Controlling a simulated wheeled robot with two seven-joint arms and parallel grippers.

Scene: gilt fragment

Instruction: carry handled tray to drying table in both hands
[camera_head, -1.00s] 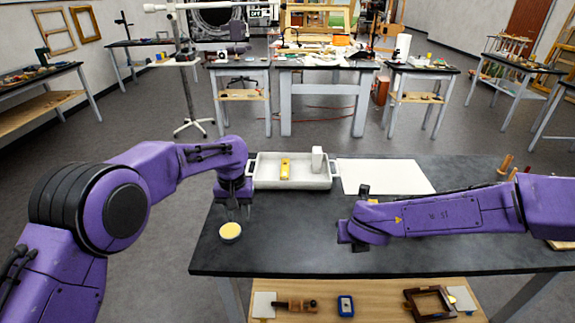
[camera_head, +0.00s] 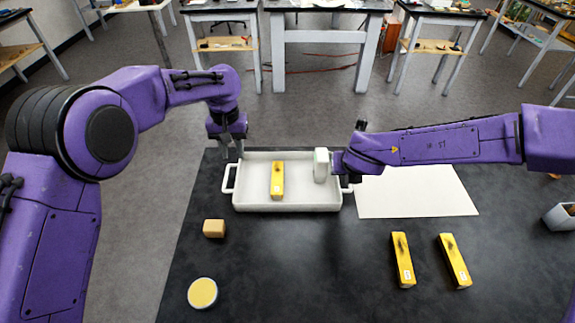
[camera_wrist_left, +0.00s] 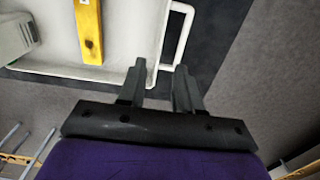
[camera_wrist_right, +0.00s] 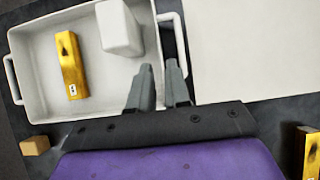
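The white handled tray (camera_head: 286,208) lies on the dark table, with a loop handle at each short end. My left gripper (camera_head: 232,156) is at the tray's far left corner, near the left handle (camera_head: 228,178). In the left wrist view its fingers (camera_wrist_left: 160,80) are apart and empty, just short of that handle. My right gripper (camera_wrist_right: 160,80) is at the tray's right end.
A white sheet (camera_head: 415,190) lies right of the tray. Two yellow blocks (camera_head: 402,260) (camera_head: 454,260), a small tan block (camera_head: 214,228) and a round yellow-topped dish (camera_head: 202,293) are on the dark table (camera_head: 300,270). Other tables stand beyond open floor (camera_head: 330,115).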

